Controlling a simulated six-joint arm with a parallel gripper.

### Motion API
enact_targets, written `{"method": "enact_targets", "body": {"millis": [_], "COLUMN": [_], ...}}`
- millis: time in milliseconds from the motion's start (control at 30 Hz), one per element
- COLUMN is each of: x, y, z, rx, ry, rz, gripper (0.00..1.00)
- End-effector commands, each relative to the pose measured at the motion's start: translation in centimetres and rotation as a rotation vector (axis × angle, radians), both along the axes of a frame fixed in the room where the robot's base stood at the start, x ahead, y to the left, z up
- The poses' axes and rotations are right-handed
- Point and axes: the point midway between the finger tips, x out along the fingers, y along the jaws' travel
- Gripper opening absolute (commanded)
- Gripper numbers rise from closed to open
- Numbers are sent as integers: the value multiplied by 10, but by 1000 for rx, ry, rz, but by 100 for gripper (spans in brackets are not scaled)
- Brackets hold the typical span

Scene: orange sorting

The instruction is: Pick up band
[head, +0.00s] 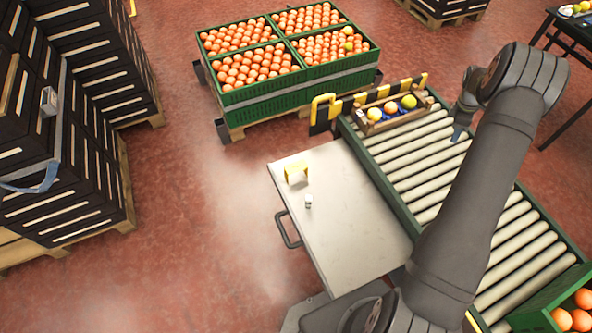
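A blue-grey band (32,186) hangs in a loose loop low on the stack of dark crates at the left. A lighter strap (62,88) runs up the same stack beside a small grey and white device. A small white and dark item (308,201) lies on the metal table; it is too small to identify. My gripper (459,133) hangs over the roller conveyor at the right, well apart from these. It is small and seen from the side, so its opening does not show. I see nothing held in it.
The metal table (345,225) also carries a yellow and cream item (296,173). The roller conveyor (420,150) has a small wooden crate (395,122) of coloured fruit at its far end. Green crates (290,90) of oranges stand behind. Red floor lies open between stack and table.

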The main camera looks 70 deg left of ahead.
Motion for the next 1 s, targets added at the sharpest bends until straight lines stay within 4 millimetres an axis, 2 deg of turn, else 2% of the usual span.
{"method": "enact_targets", "body": {"millis": [133,400,667,733,767,867,967,1000], "x": [0,0,-1,-6,-12,-44,-98,-124], "y": [0,0,1,6,11,40,80,96], "z": [0,0,0,0,1,3,6,7], "rx": [0,0,0,3,5,22,48,60], "ry": [0,0,0,0,0,-3,-4,-3], "rz": [0,0,0,-6,-10,-42,-104,-134], "gripper": [41,94,95,95,95,95,95,95]}}
